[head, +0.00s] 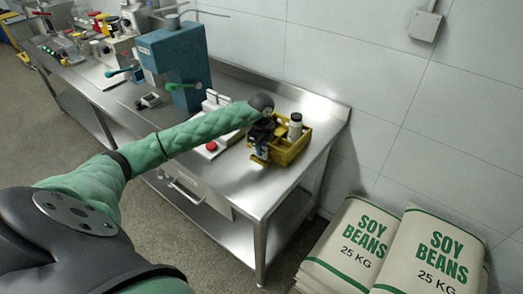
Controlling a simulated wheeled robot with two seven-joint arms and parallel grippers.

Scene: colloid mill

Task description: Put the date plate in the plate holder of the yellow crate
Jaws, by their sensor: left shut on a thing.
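The plate holder cannot be made out behind the gripper. My right gripper is out of view.
The steel table (235,180) has bare room in front of the crate. A device with a red button (211,146) stands close left of the crate, and a blue machine (175,55) farther left. Soybean sacks (345,245) are stacked right of the table.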

